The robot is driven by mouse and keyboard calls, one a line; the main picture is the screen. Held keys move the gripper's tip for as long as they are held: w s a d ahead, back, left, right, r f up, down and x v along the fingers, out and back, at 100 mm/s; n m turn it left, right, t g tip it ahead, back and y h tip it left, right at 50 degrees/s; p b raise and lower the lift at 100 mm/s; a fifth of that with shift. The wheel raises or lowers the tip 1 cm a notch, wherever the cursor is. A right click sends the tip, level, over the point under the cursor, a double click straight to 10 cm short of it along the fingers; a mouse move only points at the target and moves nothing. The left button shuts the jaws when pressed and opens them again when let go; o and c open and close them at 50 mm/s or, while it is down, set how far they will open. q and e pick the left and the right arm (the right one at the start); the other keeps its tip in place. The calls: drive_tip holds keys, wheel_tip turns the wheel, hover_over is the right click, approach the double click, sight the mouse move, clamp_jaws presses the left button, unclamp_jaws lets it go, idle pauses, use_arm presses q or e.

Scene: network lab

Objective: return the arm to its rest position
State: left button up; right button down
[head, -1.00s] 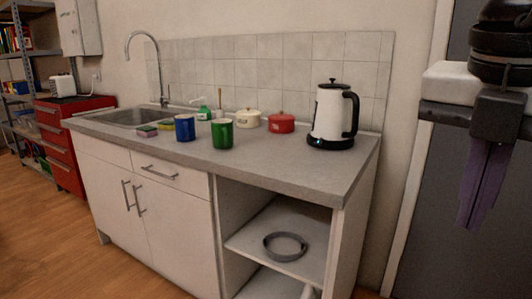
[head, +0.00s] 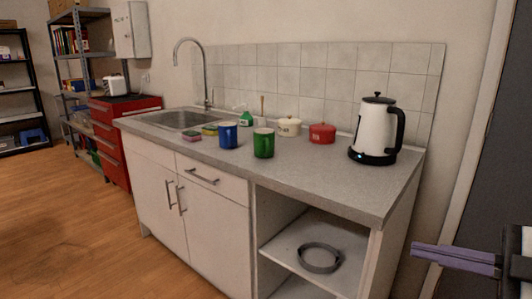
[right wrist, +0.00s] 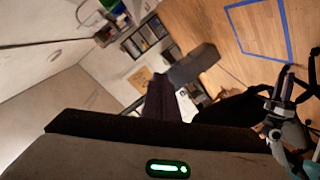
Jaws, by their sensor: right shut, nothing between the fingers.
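My right gripper (head: 418,249) is at the lower right of the head view, with its purple fingers pointing left. The fingers are shut with nothing between them. They are in front of the right end of the counter unit, apart from everything on it. In the right wrist view the dark fingers (right wrist: 160,97) point away over a tilted view of the room. Most of the right arm is outside the head view. My left gripper is not in the head view.
The counter (head: 330,178) holds a white kettle (head: 376,128), a blue mug (head: 228,135), a green mug (head: 263,143) and a red pot (head: 322,133). A red drawer cabinet (head: 112,145) and wooden floor (head: 60,220) are at left.

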drive_tip(key=s+d+f+m+t+h+p, duration=0.15)
drive_tip(key=f+m+h, duration=0.45)
drive_tip(key=f, duration=0.6)
drive_tip(key=s+d+f+m+t+h+p, duration=0.1)
drive_tip(key=s+f+m+t+h, duration=0.2)
drive_tip(key=f+m, duration=0.6)
drive_tip(key=s+a+f+m+g+h+p, duration=0.1)
drive_tip(key=s+a+f+g, duration=0.4)
drive_tip(key=s+a+f, duration=0.8)
wheel_tip(320, 180, down, 3)
drive_tip(key=shift+s+a+r+m+g, duration=0.15)
drive_tip(key=shift+a+m+g, duration=0.2)
drive_tip(key=shift+a+m, duration=0.5)
drive_tip(key=shift+a, duration=0.1)
